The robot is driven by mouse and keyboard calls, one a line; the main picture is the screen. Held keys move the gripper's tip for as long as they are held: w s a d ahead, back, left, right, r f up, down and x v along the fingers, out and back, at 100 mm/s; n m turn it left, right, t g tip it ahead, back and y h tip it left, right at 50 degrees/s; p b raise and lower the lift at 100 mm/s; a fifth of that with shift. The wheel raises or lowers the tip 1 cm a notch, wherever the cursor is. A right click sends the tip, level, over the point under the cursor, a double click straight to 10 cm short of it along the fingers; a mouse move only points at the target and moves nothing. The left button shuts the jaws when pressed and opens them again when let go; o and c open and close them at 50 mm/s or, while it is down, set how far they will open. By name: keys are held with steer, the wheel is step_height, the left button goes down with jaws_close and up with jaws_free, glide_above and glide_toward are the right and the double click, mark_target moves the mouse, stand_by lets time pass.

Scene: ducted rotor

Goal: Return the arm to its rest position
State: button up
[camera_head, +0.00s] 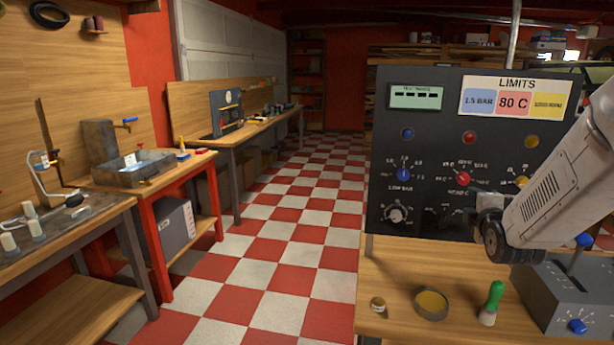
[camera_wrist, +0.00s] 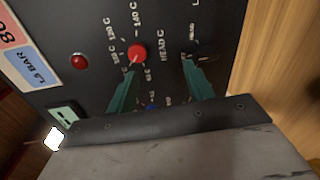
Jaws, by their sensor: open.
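My arm (camera_head: 560,185) reaches in from the right in the head view, in front of a dark control panel (camera_head: 440,130). Its wrist end is close to the panel's lower right, and the fingertips cannot be made out there. In the wrist view my gripper (camera_wrist: 163,78) shows two teal fingers spread apart with nothing between them. They point at the panel face, beside the red knob (camera_wrist: 137,53). Whether a fingertip touches the panel cannot be told. The red knob also shows in the head view (camera_head: 463,178), left of my wrist.
The panel stands on a wooden bench (camera_head: 390,265). The checkered floor (camera_head: 290,250) on the left is clear.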

steer(key=s+a+f+m+g+y, duration=0.1)
steer(key=s+a+f+m+g, duration=0.25)
steer(key=s+m+g, duration=0.2)
steer(key=s+a+f+m+g+y, duration=0.25)
steer(key=s+f+m+g, duration=0.2)
steer(key=s, duration=0.25)
steer(key=s+a+r+m+g, duration=0.1)
steer(key=s+a+r+m, duration=0.1)
steer(key=s, duration=0.6)
steer(key=s+a+r+m+g+y, duration=0.1)
steer(key=s+a+r+m+g, duration=0.1)
steer(key=s+a+r, duration=0.2)
steer(key=s+a+r+m+g, duration=0.1)
steer(key=s+a+r, duration=0.2)
steer(key=s+a, duration=0.4)
steer(key=s, duration=0.5)
steer(key=shift+a+m, duration=0.25)
steer(key=shift+m, duration=0.15)
steer(key=shift+s+r, duration=0.1)
